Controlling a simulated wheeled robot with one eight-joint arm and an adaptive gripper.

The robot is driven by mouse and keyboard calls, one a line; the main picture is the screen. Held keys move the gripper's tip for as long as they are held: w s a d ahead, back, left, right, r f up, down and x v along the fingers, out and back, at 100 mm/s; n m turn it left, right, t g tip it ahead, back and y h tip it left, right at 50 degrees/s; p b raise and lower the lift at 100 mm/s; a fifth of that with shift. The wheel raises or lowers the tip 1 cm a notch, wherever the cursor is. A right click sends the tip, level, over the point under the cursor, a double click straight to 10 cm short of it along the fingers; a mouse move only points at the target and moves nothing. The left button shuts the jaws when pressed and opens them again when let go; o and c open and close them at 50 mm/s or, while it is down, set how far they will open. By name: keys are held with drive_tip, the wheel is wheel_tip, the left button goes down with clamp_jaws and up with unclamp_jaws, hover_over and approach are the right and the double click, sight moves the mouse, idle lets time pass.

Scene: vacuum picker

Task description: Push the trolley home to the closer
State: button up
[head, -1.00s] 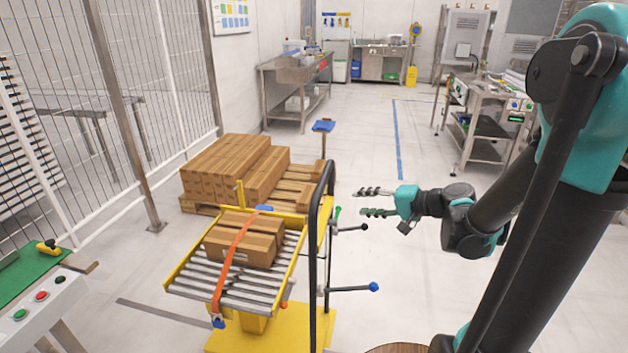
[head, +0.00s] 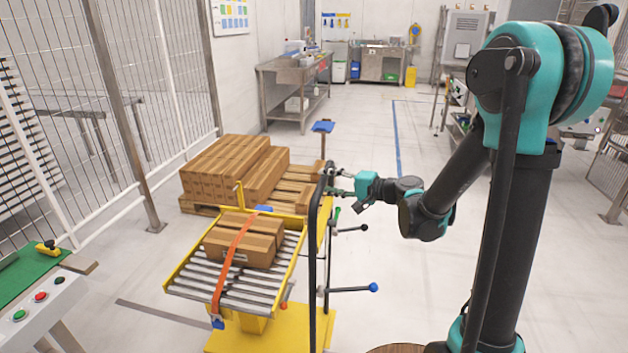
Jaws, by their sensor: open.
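The trolley has a yellow frame (head: 178,284), a grey roller top (head: 262,288) and a dark upright push handle (head: 313,262) on its right side. Brown cartons (head: 247,240) lie on the rollers under an orange strap (head: 229,270). My gripper (head: 333,181) is at the upper part of the handle, with its fingers reaching left and partly overlapping the bar. It is open. I cannot tell whether the fingers touch the bar. Two levers stick out right of the handle, one with a black knob (head: 364,227) and one with a blue knob (head: 374,287).
A pallet (head: 190,207) of stacked cartons (head: 225,165) stands just behind the trolley. A green-topped station (head: 30,275) with buttons is at left, near a wire fence (head: 60,130). A steel bench (head: 290,75) stands further back. The floor (head: 385,135) behind my arm is clear.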

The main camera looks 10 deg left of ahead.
drive_tip(key=x, duration=0.6)
drive_tip(key=shift+d, duration=0.1)
clamp_jaws()
idle(0.3)
